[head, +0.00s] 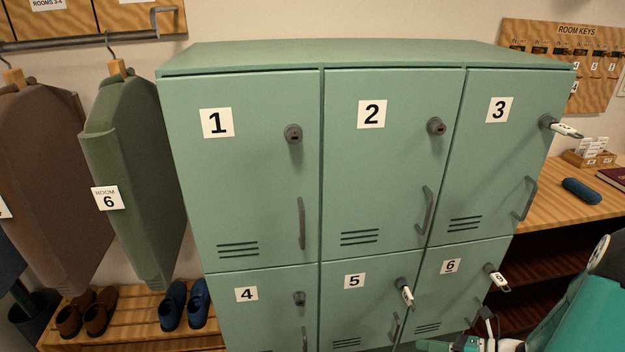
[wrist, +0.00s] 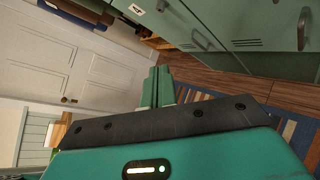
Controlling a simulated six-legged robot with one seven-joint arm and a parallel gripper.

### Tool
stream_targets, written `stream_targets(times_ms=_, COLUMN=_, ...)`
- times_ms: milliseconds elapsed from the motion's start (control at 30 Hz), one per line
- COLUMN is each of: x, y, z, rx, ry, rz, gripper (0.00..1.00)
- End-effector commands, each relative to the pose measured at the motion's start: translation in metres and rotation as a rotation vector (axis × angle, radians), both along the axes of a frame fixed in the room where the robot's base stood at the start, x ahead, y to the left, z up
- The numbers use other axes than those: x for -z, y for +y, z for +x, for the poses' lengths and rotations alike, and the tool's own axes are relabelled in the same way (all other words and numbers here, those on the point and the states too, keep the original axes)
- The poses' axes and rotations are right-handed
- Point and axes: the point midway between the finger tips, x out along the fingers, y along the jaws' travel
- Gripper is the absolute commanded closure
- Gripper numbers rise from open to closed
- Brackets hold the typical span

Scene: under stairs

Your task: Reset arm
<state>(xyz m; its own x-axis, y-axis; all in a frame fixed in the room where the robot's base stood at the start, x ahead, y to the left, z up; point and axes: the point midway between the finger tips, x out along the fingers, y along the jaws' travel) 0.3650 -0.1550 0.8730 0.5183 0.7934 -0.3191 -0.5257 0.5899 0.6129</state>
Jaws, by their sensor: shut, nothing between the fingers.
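My gripper (wrist: 158,88) shows in the wrist view as two green fingers side by side, shut and empty, beyond a dark bar on its teal body. It points over the floor, apart from the lockers. In the head view my teal arm (head: 575,312) is folded low at the right edge, in front of the lower right of the locker block. I cannot clearly make out the fingers there.
A green locker block (head: 330,55) fills the middle, its numbered doors shut. Tagged keys hang at locks 3 (head: 566,130), 5 (head: 407,296) and 6 (head: 498,281). A wooden desk (head: 550,205) stands right; coats (head: 130,160) and shoes (head: 172,306) left. A white door (wrist: 85,55) shows in the wrist view.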

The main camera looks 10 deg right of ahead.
Motion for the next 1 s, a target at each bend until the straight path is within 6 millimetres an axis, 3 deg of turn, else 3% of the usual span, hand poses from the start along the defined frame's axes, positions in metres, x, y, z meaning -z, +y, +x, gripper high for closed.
stream_targets(times_ms=100, x=-0.028, y=0.031, z=-0.001, rx=-0.228, ry=-0.104, rz=-0.202, gripper=1.00)
stream_targets(times_ms=400, x=-0.083, y=0.089, z=-0.021, rx=-0.788, ry=-0.414, rz=-0.662, gripper=1.00)
stream_targets(times_ms=700, x=-0.136, y=0.124, z=-0.044, rx=-1.337, ry=-0.783, rz=-1.087, gripper=1.00)
stream_targets(times_ms=1000, x=-0.195, y=0.146, z=-0.064, rx=-1.848, ry=-1.181, rz=-1.505, gripper=1.00)
